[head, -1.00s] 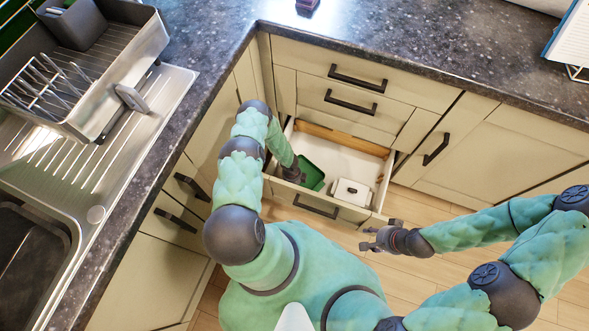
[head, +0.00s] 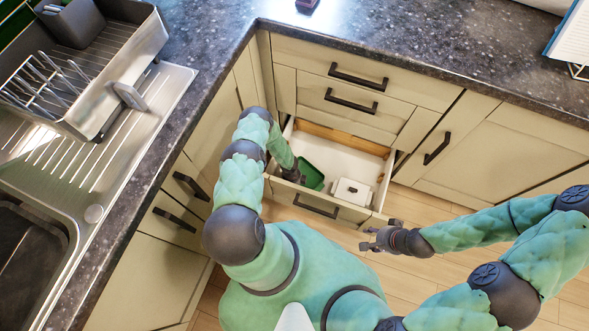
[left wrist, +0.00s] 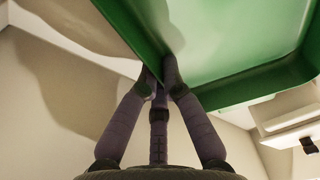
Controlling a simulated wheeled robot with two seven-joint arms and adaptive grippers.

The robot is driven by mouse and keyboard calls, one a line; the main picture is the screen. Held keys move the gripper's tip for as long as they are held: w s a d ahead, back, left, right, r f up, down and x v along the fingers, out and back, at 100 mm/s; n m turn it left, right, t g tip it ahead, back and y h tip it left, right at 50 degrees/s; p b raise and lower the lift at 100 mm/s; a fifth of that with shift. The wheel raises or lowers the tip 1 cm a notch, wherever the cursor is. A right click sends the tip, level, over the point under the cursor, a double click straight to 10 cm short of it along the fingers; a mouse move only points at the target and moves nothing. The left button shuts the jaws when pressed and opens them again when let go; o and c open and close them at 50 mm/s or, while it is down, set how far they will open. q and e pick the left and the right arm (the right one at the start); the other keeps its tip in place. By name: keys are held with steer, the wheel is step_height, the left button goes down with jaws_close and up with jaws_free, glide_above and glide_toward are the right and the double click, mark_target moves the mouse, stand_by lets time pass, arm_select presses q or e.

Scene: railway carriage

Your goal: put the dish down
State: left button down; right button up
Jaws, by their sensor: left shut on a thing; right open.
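The green dish (head: 312,176) is inside the open bottom drawer, at its left side. It also fills the upper right of the left wrist view (left wrist: 240,50), where its rim passes between the fingers. My left gripper (left wrist: 160,75) is shut on this rim. In the head view my left arm reaches down into the drawer and its fingers are mostly hidden. Whether the dish touches the drawer floor I cannot tell. My right gripper (head: 372,238) is open and empty, in front of the drawer's right side.
The open drawer (head: 331,209) also holds a white lidded box (head: 350,192) to the right of the dish. Closed drawers (head: 345,90) are above it. A dark speckled counter (head: 420,60) runs behind, with a sink (head: 30,240) and dish rack (head: 95,85) at left.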

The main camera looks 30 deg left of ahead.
arm_select(q)
steer(key=shift+f, duration=0.15)
steer(key=c, duration=1.3)
jaws_free()
steer(key=c, duration=0.4)
steer(key=shift+c, duration=0.2)
steer(key=shift+a+r+p, duration=0.15)
steer(key=shift+r+p, duration=0.8)
steer(key=shift+r, duration=0.3)
steer(key=shift+a+r+p, duration=0.15)
steer(key=shift+r+p, duration=0.75)
steer(key=shift+r, duration=0.35)
steer(key=shift+r, duration=0.15)
